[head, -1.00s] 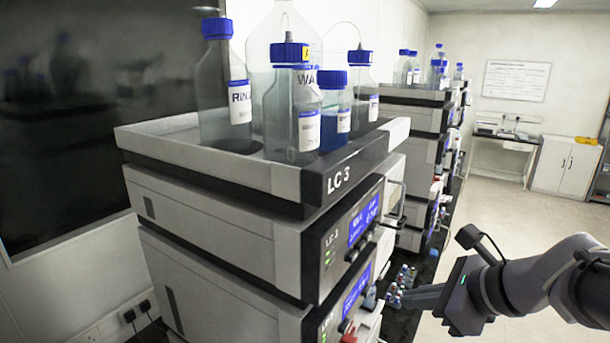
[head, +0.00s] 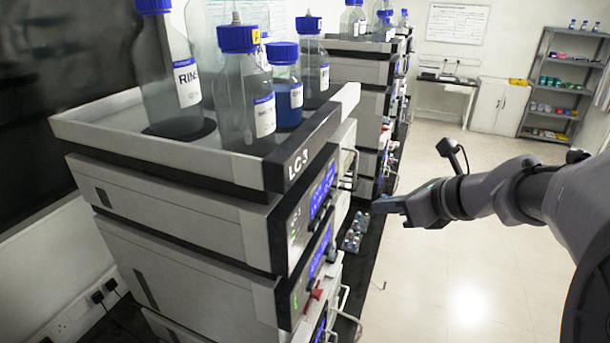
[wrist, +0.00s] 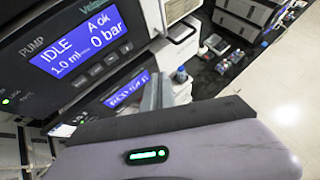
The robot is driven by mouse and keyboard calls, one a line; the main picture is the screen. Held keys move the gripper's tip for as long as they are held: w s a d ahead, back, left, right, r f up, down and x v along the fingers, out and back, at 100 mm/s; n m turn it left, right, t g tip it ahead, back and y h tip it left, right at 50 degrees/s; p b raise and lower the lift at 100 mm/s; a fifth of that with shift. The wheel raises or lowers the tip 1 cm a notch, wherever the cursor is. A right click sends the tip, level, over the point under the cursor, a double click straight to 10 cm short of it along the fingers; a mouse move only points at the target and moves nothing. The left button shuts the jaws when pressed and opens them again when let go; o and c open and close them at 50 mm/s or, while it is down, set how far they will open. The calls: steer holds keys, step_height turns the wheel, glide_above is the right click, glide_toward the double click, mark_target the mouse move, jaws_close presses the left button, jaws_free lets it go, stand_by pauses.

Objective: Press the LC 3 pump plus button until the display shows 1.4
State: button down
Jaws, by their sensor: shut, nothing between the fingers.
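The LC 3 stack (head: 175,240) stands at the left in the head view, its front panels turned to the right. Its upper module has a blue display (head: 322,190), seen at a steep angle. In the wrist view a panel marked PUMP (wrist: 35,48) has a blue display (wrist: 78,42) reading IDLE, A ok, 1.0 ml and 0 bar. A small round button (wrist: 125,47) shows beside that display's lower right; I cannot make out its sign. My gripper (head: 378,206) is shut and empty, in front of the panels and apart from them. Its fingers (wrist: 160,92) are below and right of the display.
Bottles with blue caps (head: 240,90) stand in the tray on top of the stack. Small vials (head: 353,232) lie on the dark bench beyond the stack. More stacks (head: 350,80) stand farther back. The floor (head: 450,280) at the right is open.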

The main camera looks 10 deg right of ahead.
steer(key=w+a, duration=0.3)
steer(key=a, duration=0.2)
steer(key=shift+w+a, duration=0.15)
steer(key=shift+w, duration=0.1)
stand_by(1.8)
steer(key=shift+w+a, duration=0.2)
steer(key=shift+a, duration=0.1)
steer(key=shift+w+a, duration=0.25)
steer(key=shift+a, duration=0.1)
stand_by(0.6)
steer(key=shift+d, duration=0.1)
steer(key=shift+s+d, duration=0.5)
steer(key=shift+d, duration=0.1)
steer(key=shift+s+d, duration=0.7)
steer(key=shift+d, duration=0.35)
steer(key=shift+s+d, duration=0.7)
steer(key=shift+d, duration=0.35)
stand_by(1.4)
